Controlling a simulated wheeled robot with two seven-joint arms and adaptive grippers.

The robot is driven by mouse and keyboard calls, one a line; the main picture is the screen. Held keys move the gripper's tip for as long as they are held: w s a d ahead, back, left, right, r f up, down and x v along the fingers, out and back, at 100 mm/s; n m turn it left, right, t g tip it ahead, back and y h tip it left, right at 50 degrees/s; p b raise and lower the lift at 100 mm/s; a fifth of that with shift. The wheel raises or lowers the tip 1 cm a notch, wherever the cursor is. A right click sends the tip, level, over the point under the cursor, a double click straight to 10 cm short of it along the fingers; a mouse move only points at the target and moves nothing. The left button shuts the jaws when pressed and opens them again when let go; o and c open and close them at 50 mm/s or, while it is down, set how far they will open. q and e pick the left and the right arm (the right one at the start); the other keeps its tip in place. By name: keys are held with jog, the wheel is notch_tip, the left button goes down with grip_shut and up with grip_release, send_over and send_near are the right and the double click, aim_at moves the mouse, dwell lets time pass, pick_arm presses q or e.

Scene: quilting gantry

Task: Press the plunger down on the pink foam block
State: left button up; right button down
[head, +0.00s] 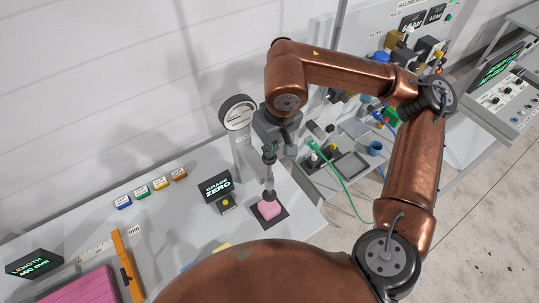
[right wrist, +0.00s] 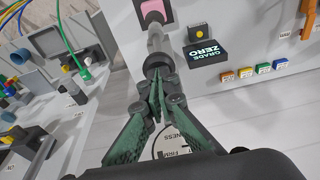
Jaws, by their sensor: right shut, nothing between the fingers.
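The pink foam block (head: 269,209) sits on a dark square pad on the pale bench. The grey upright plunger (head: 269,178) stands over it, and its lower end appears to meet the top of the block. In the right wrist view the plunger (right wrist: 155,40) runs toward the pink block (right wrist: 152,7). My right gripper (head: 273,145) is above the plunger, pointing down. Its green fingers (right wrist: 160,82) are shut and empty, with the tips at the plunger's dark top (right wrist: 157,62); I cannot tell if they touch. My left gripper is not in view.
A round dial gauge (head: 238,113) stands behind the plunger. A display reading GRADE ZERO (head: 216,187) with a yellow button (head: 227,203) is to its left. Several coloured small blocks (head: 159,184) lie farther left. A panel with cables and fittings (head: 392,50) is at right.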

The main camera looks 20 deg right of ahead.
notch_tip(320, 180, down, 8)
jog(key=b, duration=0.7)
jog(key=shift+f, duration=0.25)
dwell(1.0)
jog(key=shift+r, duration=0.1)
dwell(0.5)
jog(key=shift+r+p, duration=4.55)
jog(key=shift+r, duration=2.95)
jog(key=shift+d, duration=0.1)
